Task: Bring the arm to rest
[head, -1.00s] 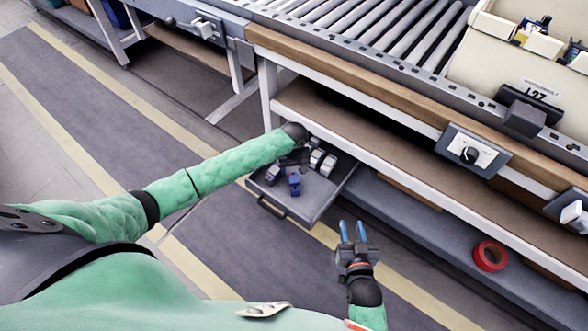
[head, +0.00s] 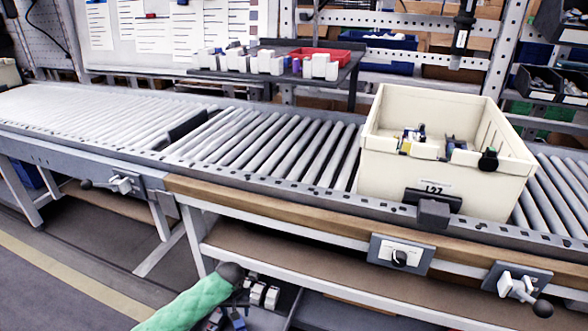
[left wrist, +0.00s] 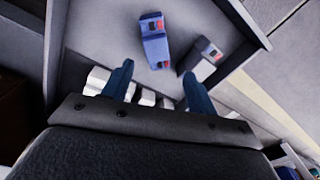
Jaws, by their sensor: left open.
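My left arm, in a green sleeve, reaches in at the bottom of the head view, its end over an open drawer (head: 286,300) below the conveyor bench. In the left wrist view my left gripper (left wrist: 157,85) is open, its two blue fingers apart with nothing held between them. Below the fingers the drawer (left wrist: 110,32) holds a blue-grey piece with red marks (left wrist: 155,48) and a second similar piece (left wrist: 203,58). White pieces (left wrist: 97,80) lie behind the fingers, partly hidden. My right gripper is outside both current views.
A cream bin (head: 400,185) with several small items stands on the roller conveyor (head: 270,140). A wooden bench edge (head: 260,205) and control boxes (head: 400,255) are above the drawer. A rear shelf (head: 345,78) carries white boxes and a red tray (head: 325,55).

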